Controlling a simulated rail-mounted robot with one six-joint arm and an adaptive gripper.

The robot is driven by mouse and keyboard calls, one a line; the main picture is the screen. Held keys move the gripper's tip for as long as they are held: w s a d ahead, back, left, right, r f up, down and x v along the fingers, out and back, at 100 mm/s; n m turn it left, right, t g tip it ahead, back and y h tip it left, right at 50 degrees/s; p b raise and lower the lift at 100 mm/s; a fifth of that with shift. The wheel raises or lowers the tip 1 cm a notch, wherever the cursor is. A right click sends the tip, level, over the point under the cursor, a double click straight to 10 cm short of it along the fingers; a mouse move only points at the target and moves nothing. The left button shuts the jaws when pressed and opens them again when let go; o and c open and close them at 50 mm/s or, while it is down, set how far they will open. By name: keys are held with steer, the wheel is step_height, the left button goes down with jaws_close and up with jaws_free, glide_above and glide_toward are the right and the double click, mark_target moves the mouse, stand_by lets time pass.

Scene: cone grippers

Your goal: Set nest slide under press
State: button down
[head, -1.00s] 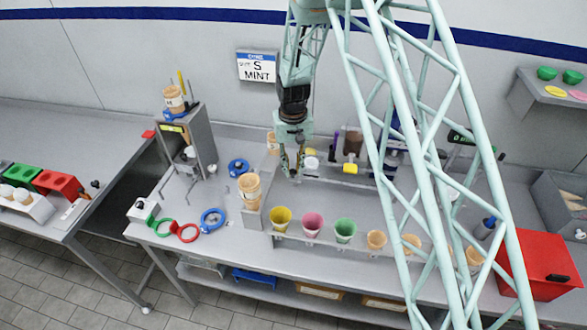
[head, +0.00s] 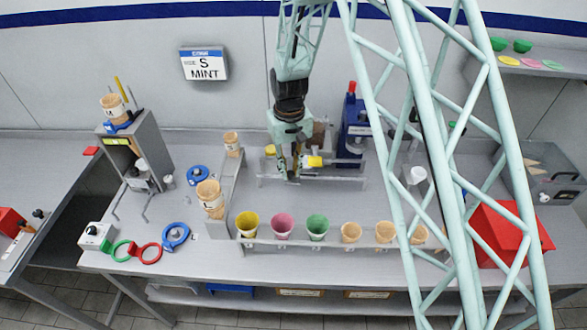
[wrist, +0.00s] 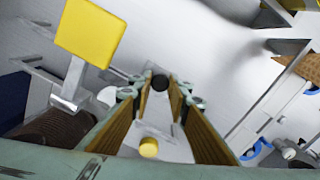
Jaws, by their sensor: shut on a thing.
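My gripper (head: 289,175) hangs low over the back of the bench, beside a rail frame (head: 340,180). In the wrist view my gripper (wrist: 160,88) is shut on a small dark round knob (wrist: 160,80) at its fingertips. What the knob belongs to is mostly hidden, so I cannot tell whether it is the nest slide. A yellow-ended peg (wrist: 148,148) shows between the fingers. A yellow square plate (wrist: 90,32) on a grey bracket stands to the left. A grey press-like stand (head: 150,150) is at the left, and a blue machine (head: 355,130) at the back; which is the press is unclear.
A front rack (head: 340,243) holds several coloured and tan cones. Stacked cones (head: 209,195) stand left of it. Blue (head: 176,235) and red (head: 147,253) rings lie near the left front. A red box (head: 495,235) is at the right. The bench between gripper and rack is clear.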

steer(key=shift+d, duration=0.35)
steer(key=c, duration=2.5)
jaws_free()
steer(key=shift+o, duration=0.2)
steer(key=shift+r, duration=0.1)
step_height(320, 180, up, 12)
steer(key=shift+c, duration=0.2)
